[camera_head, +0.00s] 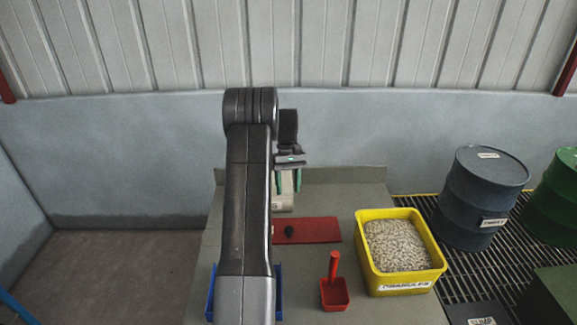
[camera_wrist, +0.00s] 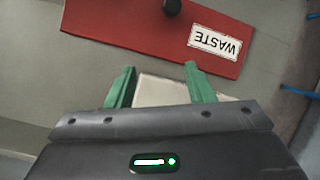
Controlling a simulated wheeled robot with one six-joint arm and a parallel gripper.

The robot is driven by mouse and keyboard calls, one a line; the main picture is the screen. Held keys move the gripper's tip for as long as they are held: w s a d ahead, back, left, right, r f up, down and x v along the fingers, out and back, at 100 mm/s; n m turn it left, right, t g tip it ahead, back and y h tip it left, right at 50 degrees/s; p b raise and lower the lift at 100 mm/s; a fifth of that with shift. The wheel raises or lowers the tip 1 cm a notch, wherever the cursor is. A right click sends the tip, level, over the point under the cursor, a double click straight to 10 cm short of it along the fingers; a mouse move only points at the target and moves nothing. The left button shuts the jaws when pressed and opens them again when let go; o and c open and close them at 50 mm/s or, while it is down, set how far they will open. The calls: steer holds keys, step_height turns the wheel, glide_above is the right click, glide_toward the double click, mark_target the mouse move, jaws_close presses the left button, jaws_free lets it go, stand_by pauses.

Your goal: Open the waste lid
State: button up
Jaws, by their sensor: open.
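The waste lid is a flat red panel (camera_head: 318,230) with a small black knob (camera_head: 289,231) on the grey bench. In the wrist view the red lid (camera_wrist: 130,30) shows at the top with its black knob (camera_wrist: 172,6) cut by the upper edge and a white WASTE label (camera_wrist: 214,40). My gripper (camera_head: 287,183) has green fingers and is above the bench, on the far side of the lid. My arm hides the lid's left part in the head view.
A yellow bin of granules (camera_head: 400,285) stands right of the lid. A red scoop (camera_head: 334,290) is in front of the lid. A blue container (camera_head: 211,292) is partly hidden behind my arm. A pale object (camera_wrist: 160,92) lies beneath my fingers. Drums (camera_head: 482,200) stand at right.

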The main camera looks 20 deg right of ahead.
steer(key=v, duration=1)
steer(key=shift+s+f, duration=0.1)
steer(key=shift+f, duration=0.05)
steer(key=x, duration=1.3)
steer(key=shift+a+f+p, duration=0.15)
steer(key=shift+f+p, duration=0.05)
steer(key=shift+p, duration=0.2)
steer(key=shift+s, duration=0.1)
steer(key=shift+r, duration=0.1)
